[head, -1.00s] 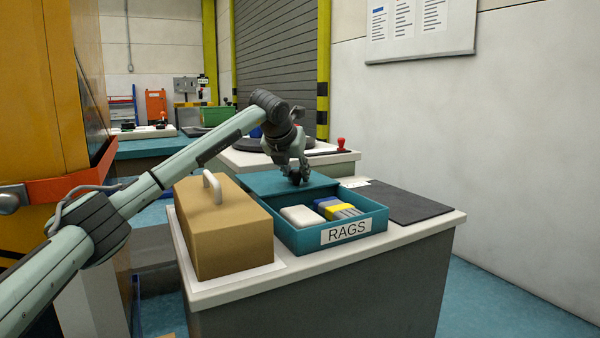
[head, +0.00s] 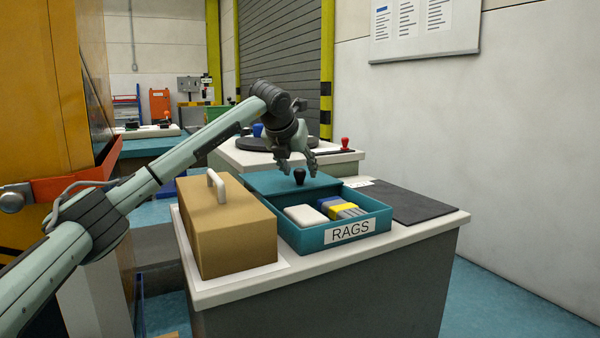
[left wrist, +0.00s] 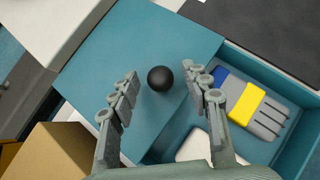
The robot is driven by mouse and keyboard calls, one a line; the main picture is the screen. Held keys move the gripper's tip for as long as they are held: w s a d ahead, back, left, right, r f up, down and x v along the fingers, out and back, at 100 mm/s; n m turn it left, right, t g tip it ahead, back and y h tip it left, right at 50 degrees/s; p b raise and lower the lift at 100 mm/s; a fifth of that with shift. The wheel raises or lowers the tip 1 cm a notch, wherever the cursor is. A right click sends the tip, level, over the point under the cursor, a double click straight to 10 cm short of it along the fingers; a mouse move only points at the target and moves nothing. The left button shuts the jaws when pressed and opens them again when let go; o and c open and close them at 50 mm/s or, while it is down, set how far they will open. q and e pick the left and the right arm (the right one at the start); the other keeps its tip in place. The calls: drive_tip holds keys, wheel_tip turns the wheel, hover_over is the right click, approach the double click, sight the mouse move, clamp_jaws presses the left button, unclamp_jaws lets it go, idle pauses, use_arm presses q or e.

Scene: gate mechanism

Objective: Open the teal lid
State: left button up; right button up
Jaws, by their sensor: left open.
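The teal lid (head: 275,182) lies over the back part of the teal box labelled RAGS (head: 312,240), with the front part of the box uncovered. A black knob (head: 299,176) stands on the lid. My left gripper (head: 299,172) is above the lid, its fingers spread and empty. In the left wrist view the lid (left wrist: 140,50) fills the middle, and the round knob (left wrist: 160,78) shows between and beyond the open fingertips of my left gripper (left wrist: 163,82). My right gripper is not in view.
In the box lie a white block (head: 305,215) and a yellow, blue and grey bundle (head: 340,208). A tan case (head: 230,235) with a handle stands close on the left. A dark mat (head: 408,204) lies flat on the right.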

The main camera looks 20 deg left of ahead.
use_arm(q)
drive_tip(key=v, duration=1)
